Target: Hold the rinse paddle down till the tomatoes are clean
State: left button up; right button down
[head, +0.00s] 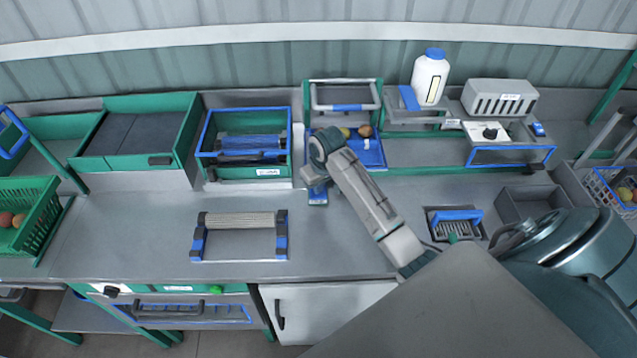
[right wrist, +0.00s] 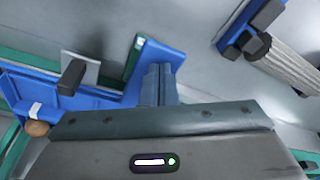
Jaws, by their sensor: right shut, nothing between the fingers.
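The blue rinse paddle (head: 318,198) sticks out at the front left of the blue rinse tray (head: 375,163). It also shows in the right wrist view (right wrist: 172,60). Tomatoes lie at the back of the tray; one is orange-brown (head: 365,131), and a yellowish one is beside it. A brownish tomato (right wrist: 37,128) shows at the left in the right wrist view. My right gripper (head: 314,184) is shut and empty, its fingertips over the paddle; I cannot tell whether they touch it. Its arm hides part of the tray. My left gripper is not in view.
A grey bar frame (head: 345,107) stands over the tray. A blue-rimmed bin (head: 292,150) is at its left, and a roller stand (head: 240,220) is on the counter. A white bottle (head: 430,78) stands at the back right. The counter front is mostly clear.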

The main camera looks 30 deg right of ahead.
jog(key=shift+f, duration=0.2)
jog(key=shift+s+f+b, duration=0.1)
jog(key=shift+f+b, duration=0.2)
jog(key=shift+f, duration=0.5)
dwell(7.0)
